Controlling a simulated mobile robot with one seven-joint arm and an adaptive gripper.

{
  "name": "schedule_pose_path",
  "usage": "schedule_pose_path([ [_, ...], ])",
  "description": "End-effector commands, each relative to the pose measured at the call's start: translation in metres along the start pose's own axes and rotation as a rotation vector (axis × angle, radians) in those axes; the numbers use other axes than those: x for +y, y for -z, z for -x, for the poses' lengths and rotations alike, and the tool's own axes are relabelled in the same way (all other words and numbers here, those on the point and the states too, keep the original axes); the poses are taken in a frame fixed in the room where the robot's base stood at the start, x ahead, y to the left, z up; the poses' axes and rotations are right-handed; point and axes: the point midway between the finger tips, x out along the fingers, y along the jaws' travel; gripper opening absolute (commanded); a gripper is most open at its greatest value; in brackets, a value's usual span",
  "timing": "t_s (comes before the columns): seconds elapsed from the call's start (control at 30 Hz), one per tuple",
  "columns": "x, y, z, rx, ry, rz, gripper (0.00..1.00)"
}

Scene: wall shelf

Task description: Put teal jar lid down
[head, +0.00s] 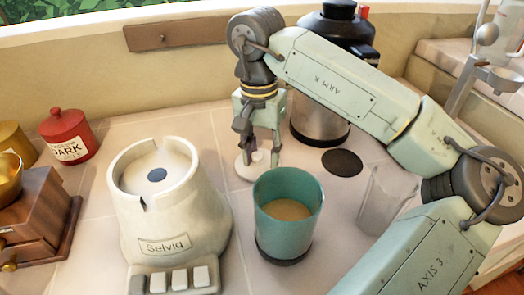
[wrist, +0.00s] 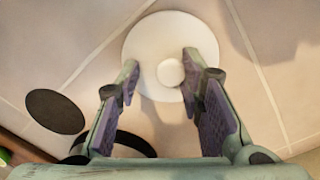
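A round white lid with a small knob (head: 252,165) lies on the tiled counter behind the teal jar. It also shows in the wrist view as a pale disc (wrist: 150,40). My gripper (head: 258,154) points down over the lid. Its fingers (wrist: 161,76) are apart, on either side of the knob, with a clear gap on the left; whether the right finger touches cannot be told. The teal jar (head: 270,228) stands upright and uncovered in front, with tan contents showing, on a dark base.
A cream "Selvia" appliance (head: 170,210) stands left of the jar. A clear glass (head: 385,200) stands right of it. A dark round disc (head: 342,162) lies behind, beside a steel and black canister (head: 318,120). A red jar (head: 68,136) is far left.

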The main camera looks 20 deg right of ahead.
Motion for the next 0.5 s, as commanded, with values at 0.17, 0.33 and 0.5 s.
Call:
schedule_pose_path([
  [0.17,0.0,0.0,-0.001,-0.001,0.0,0.001,0.38],
  [0.33,0.0,0.0,0.003,-0.001,0.0,0.001,0.38],
  [0.5,-0.001,0.001,0.021,0.002,0.001,-0.001,0.38],
])
